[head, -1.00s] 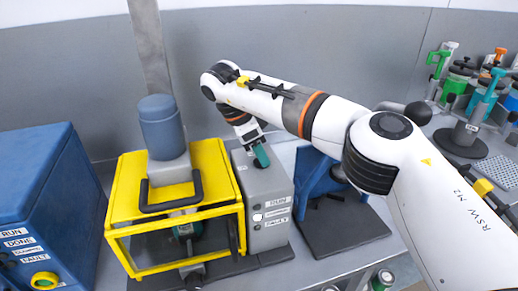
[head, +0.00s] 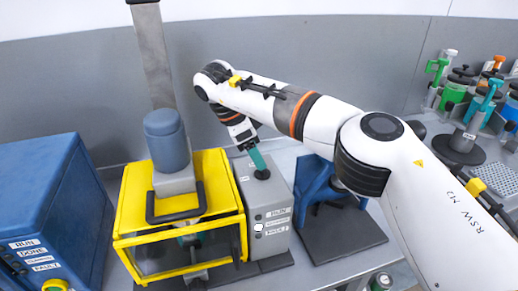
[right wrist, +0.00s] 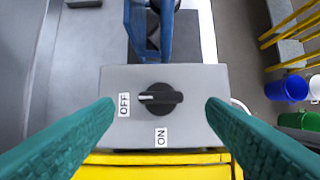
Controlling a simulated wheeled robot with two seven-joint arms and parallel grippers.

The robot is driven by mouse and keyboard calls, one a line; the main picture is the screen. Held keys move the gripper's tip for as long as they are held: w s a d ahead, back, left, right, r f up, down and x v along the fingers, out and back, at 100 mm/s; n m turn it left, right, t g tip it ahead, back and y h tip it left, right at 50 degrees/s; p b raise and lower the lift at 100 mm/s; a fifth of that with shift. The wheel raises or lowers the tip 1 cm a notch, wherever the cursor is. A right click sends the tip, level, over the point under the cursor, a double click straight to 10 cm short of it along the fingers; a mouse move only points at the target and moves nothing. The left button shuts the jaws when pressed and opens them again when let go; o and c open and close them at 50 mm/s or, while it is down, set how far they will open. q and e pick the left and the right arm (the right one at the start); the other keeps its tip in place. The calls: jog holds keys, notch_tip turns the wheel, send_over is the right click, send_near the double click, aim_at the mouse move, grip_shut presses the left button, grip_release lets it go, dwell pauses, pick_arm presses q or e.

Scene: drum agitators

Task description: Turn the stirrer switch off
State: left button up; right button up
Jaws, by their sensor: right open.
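The stirrer switch (head: 261,174) is a black rotary knob on top of the grey control box (head: 266,195). In the right wrist view the knob (right wrist: 160,98) has a white mark on its left end, pointing at the OFF label (right wrist: 124,104); the ON label (right wrist: 161,136) is below it. My right gripper (head: 258,163) has teal fingers and hangs just above the knob. In the right wrist view its fingers are open on either side, apart from the knob. A white lamp (head: 258,227) is lit in the middle row of the box front. My left gripper is not in view.
A yellow-framed enclosure (head: 182,190) with a blue motor (head: 166,140) stands left of the box. A blue cabinet (head: 45,215) is at far left. A blue stand (head: 330,185) on a dark base is to the right. Bottles and a grey stand (head: 462,148) are at far right.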

jog(key=w+p+v, duration=0.1)
jog(key=p+v, duration=0.5)
jog(key=v, duration=0.1)
jog(key=shift+s+r, duration=0.45)
jog(key=shift+s, duration=0.1)
jog(key=shift+a, duration=0.1)
